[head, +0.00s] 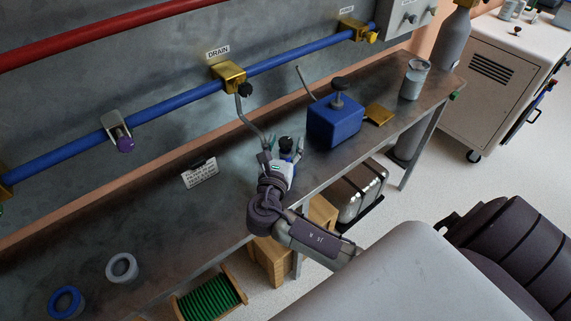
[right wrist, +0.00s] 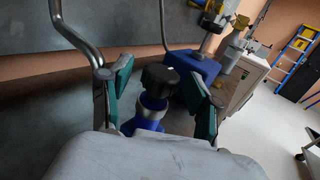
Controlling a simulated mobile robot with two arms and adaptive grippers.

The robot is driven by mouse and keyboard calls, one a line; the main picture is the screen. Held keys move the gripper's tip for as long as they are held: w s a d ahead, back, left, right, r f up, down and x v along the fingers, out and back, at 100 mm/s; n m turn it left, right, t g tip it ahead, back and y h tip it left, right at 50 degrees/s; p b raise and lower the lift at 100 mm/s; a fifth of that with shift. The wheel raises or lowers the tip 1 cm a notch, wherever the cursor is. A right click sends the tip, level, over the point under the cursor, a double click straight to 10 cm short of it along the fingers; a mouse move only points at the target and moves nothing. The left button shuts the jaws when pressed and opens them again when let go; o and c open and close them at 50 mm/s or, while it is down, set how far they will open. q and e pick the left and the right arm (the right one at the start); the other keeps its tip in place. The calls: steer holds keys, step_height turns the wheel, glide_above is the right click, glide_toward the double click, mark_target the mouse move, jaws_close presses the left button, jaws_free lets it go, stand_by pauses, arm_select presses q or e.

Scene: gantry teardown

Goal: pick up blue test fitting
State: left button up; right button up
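A blue fitting with a black knob (right wrist: 155,88) stands on the metal bench, between the fingers of my right gripper (right wrist: 160,92). In the head view the fitting's dark top (head: 286,143) shows just beyond my right gripper (head: 284,147). The gripper's two teal-padded fingers are open, one on each side of the fitting, with a visible gap on both sides in the right wrist view. The fitting's lower part is partly hidden by the gripper body. My left gripper is not in view.
A blue box (head: 335,122) with a black knob stands right of the gripper. A bent grey tube hangs from the brass drain valve (head: 229,75) close to the left finger. A label card (head: 199,173), a grey ring (head: 121,267) and a blue ring (head: 67,302) lie left.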

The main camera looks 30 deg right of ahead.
jaws_close()
stand_by(0.3)
